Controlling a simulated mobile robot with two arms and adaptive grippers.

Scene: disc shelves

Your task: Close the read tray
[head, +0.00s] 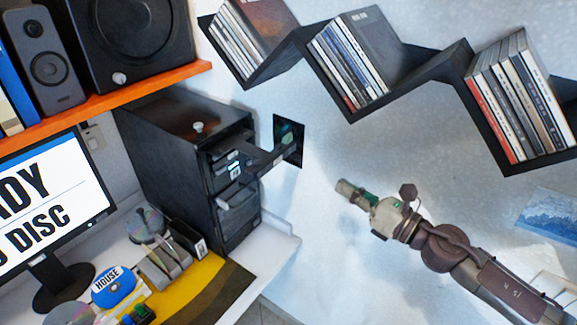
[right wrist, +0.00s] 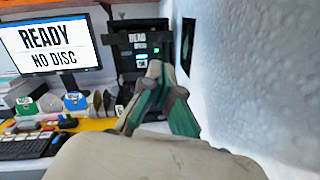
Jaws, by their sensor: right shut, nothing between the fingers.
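The black disc tower (head: 170,150) stands on the white desk in the head view. A dark tray (head: 262,160) sticks out from the upper part of its front, toward the right. In the right wrist view the tower's front (right wrist: 138,48) carries a label that looks like "READ", with small green and blue lights; the tray is hard to make out there. My right gripper (head: 346,188) is shut and empty, in the air to the right of the tray and apart from it. Its fingers (right wrist: 160,72) meet at the tips in the wrist view. My left gripper is not in view.
A monitor (head: 48,200) reading "NO DISC" stands left of the tower. Discs (head: 146,222) and a blue box (head: 117,287) are on the desk. Black zigzag shelves (head: 425,65) hang on the wall above. A dark panel (head: 289,133) is on the wall by the tray.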

